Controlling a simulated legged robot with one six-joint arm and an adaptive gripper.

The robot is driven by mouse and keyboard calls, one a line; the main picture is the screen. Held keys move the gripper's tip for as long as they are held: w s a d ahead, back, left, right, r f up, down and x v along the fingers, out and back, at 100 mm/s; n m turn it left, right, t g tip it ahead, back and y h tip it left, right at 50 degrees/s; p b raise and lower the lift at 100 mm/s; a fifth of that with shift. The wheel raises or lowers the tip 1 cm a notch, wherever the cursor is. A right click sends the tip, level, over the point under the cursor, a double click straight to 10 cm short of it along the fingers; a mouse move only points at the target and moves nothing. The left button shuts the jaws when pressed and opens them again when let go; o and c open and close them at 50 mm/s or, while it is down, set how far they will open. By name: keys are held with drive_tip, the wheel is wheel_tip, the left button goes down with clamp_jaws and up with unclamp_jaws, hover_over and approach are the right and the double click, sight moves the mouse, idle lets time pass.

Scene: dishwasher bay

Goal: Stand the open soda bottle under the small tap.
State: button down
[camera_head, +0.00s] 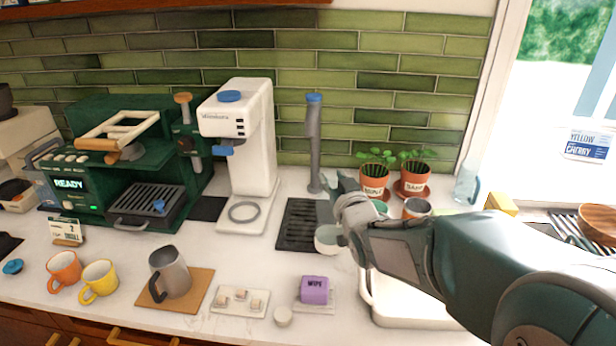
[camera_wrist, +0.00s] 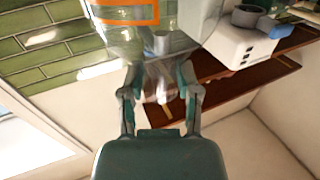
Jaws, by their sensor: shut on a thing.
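A slim grey upright tap (camera_head: 313,145) with a blue top stands at the back wall, and a dark slotted drip tray (camera_head: 297,232) lies in front of it. My gripper (camera_head: 336,192) is just to the right of the tap, above the tray's right side. In the wrist view my gripper (camera_wrist: 160,88) is shut on a clear, blurred object (camera_wrist: 160,72) between its fingers. I cannot tell for sure that this is the soda bottle. In the head view my gripper and arm hide most of what it holds. A pale rounded vessel (camera_head: 327,240) shows below the gripper.
A white machine (camera_head: 245,150) stands left of the tap, with a green coffee machine (camera_head: 125,165) beyond. Potted plants (camera_head: 374,185) and a clear vessel (camera_head: 467,186) are at the back right.

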drive_tip(key=f+x, duration=0.1)
drive_tip(key=x, duration=0.6)
drive_tip(key=f+x, duration=0.2)
drive_tip(key=x, duration=0.6)
drive_tip(key=shift+w+a+f, duration=0.2)
drive_tip(key=shift+f, duration=0.15)
drive_tip(key=shift+c, duration=1.6)
unclamp_jaws()
